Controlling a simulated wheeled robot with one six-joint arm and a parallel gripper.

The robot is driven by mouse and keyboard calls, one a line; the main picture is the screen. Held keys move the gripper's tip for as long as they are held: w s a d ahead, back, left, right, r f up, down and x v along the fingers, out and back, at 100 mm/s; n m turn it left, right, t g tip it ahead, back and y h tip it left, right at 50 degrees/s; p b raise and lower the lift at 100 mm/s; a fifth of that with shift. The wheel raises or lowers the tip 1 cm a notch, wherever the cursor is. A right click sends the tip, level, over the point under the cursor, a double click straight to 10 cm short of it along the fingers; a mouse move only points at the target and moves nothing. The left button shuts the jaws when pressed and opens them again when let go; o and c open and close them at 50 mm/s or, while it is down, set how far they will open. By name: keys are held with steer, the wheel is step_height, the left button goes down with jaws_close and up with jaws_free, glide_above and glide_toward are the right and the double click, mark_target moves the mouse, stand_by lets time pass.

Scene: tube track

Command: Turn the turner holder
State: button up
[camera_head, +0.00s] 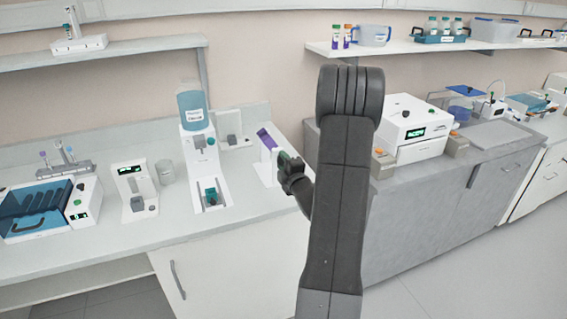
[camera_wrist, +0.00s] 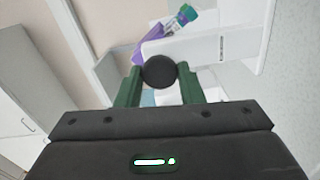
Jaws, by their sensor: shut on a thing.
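The turner is a white stand (camera_head: 267,168) with a purple holder (camera_head: 266,138) at its top, near the bench's right end. In the wrist view the white stand (camera_wrist: 205,47) and purple holder (camera_wrist: 150,45) appear tilted. A tube with a teal and purple cap (camera_wrist: 184,16) shows beside the holder. My gripper (camera_head: 287,162) is at the stand's right side. Its green fingers (camera_wrist: 160,77) are shut on a round black knob (camera_wrist: 159,70), one finger on each side. The knob's shaft is hidden. My arm hides part of the bench in the head view.
A dispenser with a blue bottle (camera_head: 193,108) stands left of the turner, with a small white device (camera_head: 234,142) behind. A grey counter (camera_head: 430,165) carries a white machine (camera_head: 412,125) to the right. A shelf (camera_head: 395,47) hangs above. Bench space in front is clear.

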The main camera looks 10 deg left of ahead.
steer(key=shift+m, duration=0.3)
stand_by(0.5)
steer(key=o, duration=1)
steer(key=shift+c, duration=0.2)
steer(key=b+v, duration=0.3)
steer(key=v, duration=1.1)
